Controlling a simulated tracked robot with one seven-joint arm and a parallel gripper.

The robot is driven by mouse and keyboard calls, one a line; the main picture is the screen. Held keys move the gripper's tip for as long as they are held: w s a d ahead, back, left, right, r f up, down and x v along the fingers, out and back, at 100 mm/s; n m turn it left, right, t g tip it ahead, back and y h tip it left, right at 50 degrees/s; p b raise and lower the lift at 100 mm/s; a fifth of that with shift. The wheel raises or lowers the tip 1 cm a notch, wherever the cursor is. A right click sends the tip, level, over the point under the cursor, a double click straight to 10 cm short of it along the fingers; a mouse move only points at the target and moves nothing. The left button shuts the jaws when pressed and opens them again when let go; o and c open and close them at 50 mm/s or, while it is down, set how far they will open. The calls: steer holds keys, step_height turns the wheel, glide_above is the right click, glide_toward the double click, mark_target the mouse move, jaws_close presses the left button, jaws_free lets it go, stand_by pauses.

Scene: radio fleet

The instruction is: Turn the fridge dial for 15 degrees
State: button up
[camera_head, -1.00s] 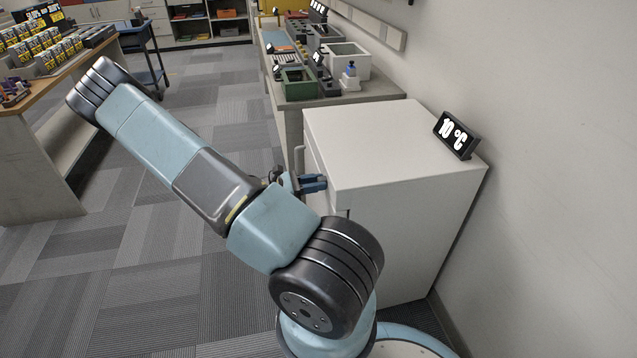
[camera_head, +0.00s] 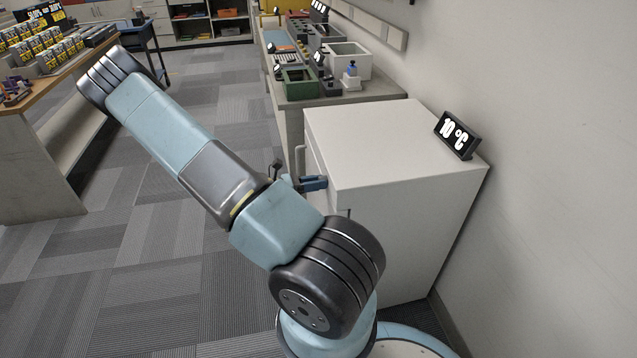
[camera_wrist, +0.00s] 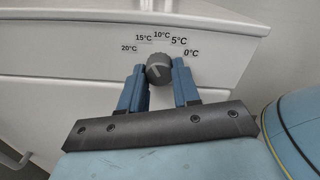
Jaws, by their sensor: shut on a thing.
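The fridge is a white cabinet (camera_head: 400,165) in the head view, against the right wall. Its round grey dial (camera_wrist: 159,68) is in the wrist view, under a printed scale from 20°C to 0°C. My gripper (camera_wrist: 159,73) is shut on the dial, with one blue finger on each side of it. In the head view my gripper (camera_head: 314,183) is at the fridge's front face, and the dial is hidden there. A black display (camera_head: 457,135) on the fridge top reads 10 °C. The dial's pointer is too unclear to read.
A workbench (camera_head: 340,98) with boxes and trays stands behind the fridge. A wooden table (camera_head: 40,120) with packaged goods is at the left. The carpeted floor between is clear.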

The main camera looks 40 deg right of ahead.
steer(key=o, duration=1.1)
steer(key=shift+c, duration=0.2)
steer(key=shift+a, duration=0.1)
steer(key=v, duration=1.3)
steer(key=shift+w+a, duration=0.25)
steer(key=shift+a, duration=0.05)
steer(key=shift+f, duration=0.1)
